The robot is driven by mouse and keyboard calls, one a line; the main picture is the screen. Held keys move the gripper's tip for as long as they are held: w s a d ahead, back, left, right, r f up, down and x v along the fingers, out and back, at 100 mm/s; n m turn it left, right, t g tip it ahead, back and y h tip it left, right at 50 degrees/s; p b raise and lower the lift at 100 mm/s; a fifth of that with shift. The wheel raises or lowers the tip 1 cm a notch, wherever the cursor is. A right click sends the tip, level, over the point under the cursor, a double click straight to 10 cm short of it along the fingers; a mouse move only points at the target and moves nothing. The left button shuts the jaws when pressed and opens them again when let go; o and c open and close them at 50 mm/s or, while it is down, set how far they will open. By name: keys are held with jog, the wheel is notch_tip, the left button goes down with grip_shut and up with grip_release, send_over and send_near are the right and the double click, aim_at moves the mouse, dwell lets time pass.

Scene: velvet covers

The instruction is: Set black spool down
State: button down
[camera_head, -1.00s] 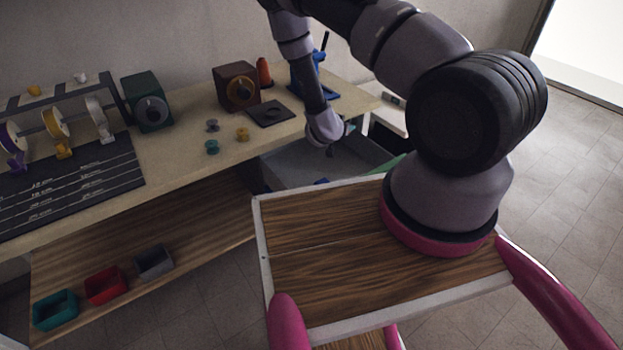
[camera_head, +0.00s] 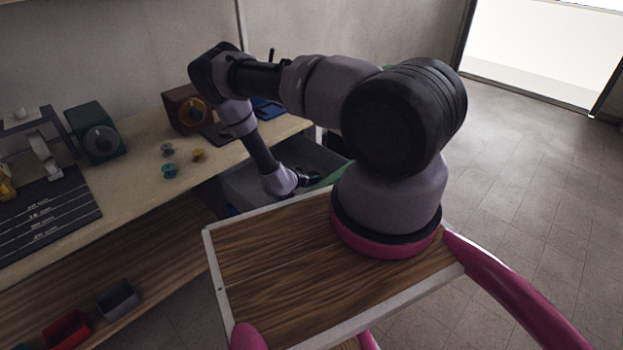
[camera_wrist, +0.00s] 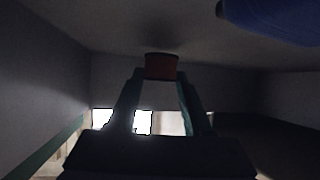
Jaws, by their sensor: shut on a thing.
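My gripper (camera_wrist: 161,76) is shut on a small spool (camera_wrist: 161,66), which looks dark with a reddish-brown middle in the dim wrist view. The spool is between the fingertips, close to a grey surface; I cannot tell whether it touches it. In the head view, my gripper (camera_head: 308,180) is at the open grey drawer (camera_head: 240,190) under the workbench, and the spool is too small to make out there. In the wrist view, grey drawer walls (camera_wrist: 45,85) surround the gripper.
A blue thing (camera_wrist: 275,18) lies in the drawer at the wrist view's upper right. Several small spools (camera_head: 169,171) stand on the workbench (camera_head: 130,195). Green (camera_head: 97,135) and brown boxes (camera_head: 186,108) stand behind them. Open floor (camera_head: 530,190) lies to the right.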

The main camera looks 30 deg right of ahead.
jog(key=shift+f, duration=0.5)
jog(key=shift+f, duration=0.15)
jog(key=shift+c, duration=1.6)
grip_release()
jog(key=shift+a+r, duration=0.1)
jog(key=shift+r, duration=0.15)
jog(key=v, duration=1.1)
jog(key=shift+s+a, duration=0.3)
